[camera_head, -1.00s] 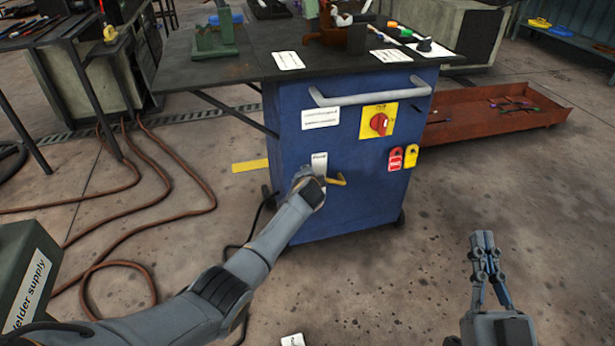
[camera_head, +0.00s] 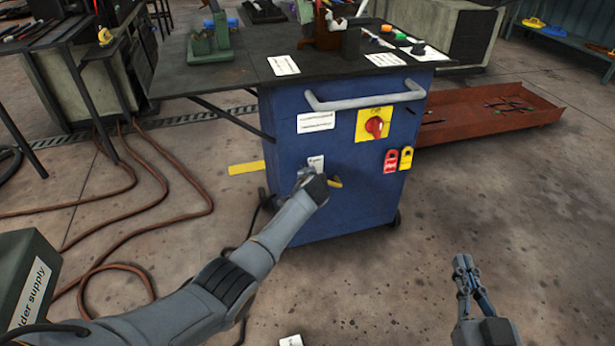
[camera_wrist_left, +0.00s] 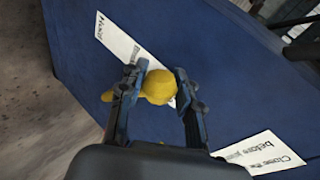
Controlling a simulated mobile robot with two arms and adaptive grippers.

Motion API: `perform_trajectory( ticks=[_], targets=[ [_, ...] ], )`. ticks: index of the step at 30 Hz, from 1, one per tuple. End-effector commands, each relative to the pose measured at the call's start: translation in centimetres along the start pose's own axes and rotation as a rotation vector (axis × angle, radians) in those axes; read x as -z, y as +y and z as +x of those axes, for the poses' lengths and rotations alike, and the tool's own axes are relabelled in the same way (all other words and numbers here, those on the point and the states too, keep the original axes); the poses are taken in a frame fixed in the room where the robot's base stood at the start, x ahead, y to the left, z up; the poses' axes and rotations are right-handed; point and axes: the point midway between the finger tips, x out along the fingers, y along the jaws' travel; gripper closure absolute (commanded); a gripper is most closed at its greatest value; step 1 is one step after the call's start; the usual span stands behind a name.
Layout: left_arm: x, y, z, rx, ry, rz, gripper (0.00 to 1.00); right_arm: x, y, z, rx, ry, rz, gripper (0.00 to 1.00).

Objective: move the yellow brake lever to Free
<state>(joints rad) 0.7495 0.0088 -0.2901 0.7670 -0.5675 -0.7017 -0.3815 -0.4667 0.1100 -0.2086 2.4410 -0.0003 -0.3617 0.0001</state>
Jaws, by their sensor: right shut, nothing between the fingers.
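The yellow brake lever (camera_head: 335,183) sticks out from the front of the blue cabinet (camera_head: 360,210), below a small white label (camera_head: 316,163). My left gripper (camera_head: 318,182) is at the lever and hides most of it in the head view. In the left wrist view, the lever's round yellow knob (camera_wrist_left: 158,87) sits between the two fingertips of my left gripper (camera_wrist_left: 160,80), with no clear gap on either side. A white label strip (camera_wrist_left: 118,42) runs behind the knob; its lettering is partly covered. My right gripper (camera_head: 464,270) is shut and empty above the floor at the right.
Above the lever are a grey handle bar (camera_head: 366,99) and a red rotary switch (camera_head: 375,126) on a yellow plate. Red and yellow tags (camera_head: 391,161) hang right of it. Hoses (camera_head: 172,200) lie on the floor at left.

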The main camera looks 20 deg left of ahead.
Motion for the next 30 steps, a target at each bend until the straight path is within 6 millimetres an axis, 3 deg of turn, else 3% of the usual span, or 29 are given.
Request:
perform_trajectory(
  ticks=[1, 3, 4, 17, 30],
  targets=[
    [0.2, 0.2, -0.1, -0.002, 0.002, 0.003, 0.59, 0.0, 0.0, 0.0, 0.000, 0.001, 0.000, 1.00],
    [0.2, 0.1, -0.1, -0.002, 0.002, 0.002, 0.45, 0.1, 0.0, 0.0, 0.000, 0.001, 0.000, 1.00],
    [0.2, 0.1, -0.1, -0.002, 0.002, 0.002, 0.43, 0.1, 0.0, 0.0, 0.000, 0.001, 0.000, 1.00],
    [0.1, 0.0, -0.4, 0.001, 0.003, -0.001, 0.43, -0.1, 0.0, 0.0, 0.000, -0.001, 0.000, 1.00],
    [0.1, 0.1, -5.2, 0.000, 0.004, -0.001, 0.43, 0.0, 0.0, 0.0, 0.000, 0.000, 0.000, 1.00]
  ],
)
